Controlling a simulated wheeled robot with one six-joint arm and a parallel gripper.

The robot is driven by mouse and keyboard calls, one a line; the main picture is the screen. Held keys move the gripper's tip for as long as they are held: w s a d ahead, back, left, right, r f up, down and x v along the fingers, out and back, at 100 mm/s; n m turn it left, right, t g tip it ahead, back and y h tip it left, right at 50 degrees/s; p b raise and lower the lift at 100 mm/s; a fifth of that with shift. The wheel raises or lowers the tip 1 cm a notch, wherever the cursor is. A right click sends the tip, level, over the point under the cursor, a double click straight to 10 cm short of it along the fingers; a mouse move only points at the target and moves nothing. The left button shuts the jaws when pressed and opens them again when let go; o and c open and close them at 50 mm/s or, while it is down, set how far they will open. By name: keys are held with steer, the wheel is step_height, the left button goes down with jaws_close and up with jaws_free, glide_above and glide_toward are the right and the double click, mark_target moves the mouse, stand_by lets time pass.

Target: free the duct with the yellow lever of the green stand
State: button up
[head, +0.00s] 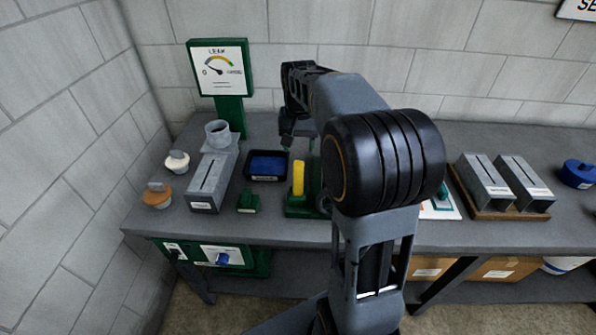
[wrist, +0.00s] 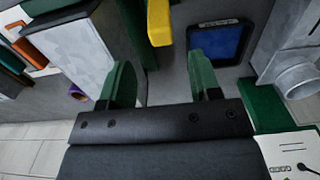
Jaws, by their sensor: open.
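The yellow lever (head: 298,178) stands upright on the green stand (head: 300,206) near the front of the bench. In the wrist view the lever (wrist: 159,22) shows at the top, beside the green stand (wrist: 133,35). A large grey duct (wrist: 80,45) is next to the stand there; in the head view my arm hides that spot. My gripper (head: 291,138) is behind the lever in the head view. In the wrist view its two green-faced fingers (wrist: 161,68) are spread apart with nothing between them. The lever is beyond the fingertips, apart from them.
A blue-lined tray (head: 267,166) lies left of the lever, with a small green block (head: 248,201) in front. A grey duct box (head: 212,182) with a round collar stands farther left, before a green gauge stand (head: 221,72). Two grey ducts (head: 505,182) lie on a wooden board at right.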

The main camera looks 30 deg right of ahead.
mark_target(299, 171)
step_height(299, 171, down, 10)
steer(key=shift+f, duration=0.1)
stand_by(0.4)
steer(key=shift+c, duration=0.2)
jaws_close()
steer(key=shift+w+a+p, duration=0.1)
steer(key=shift+p, duration=0.2)
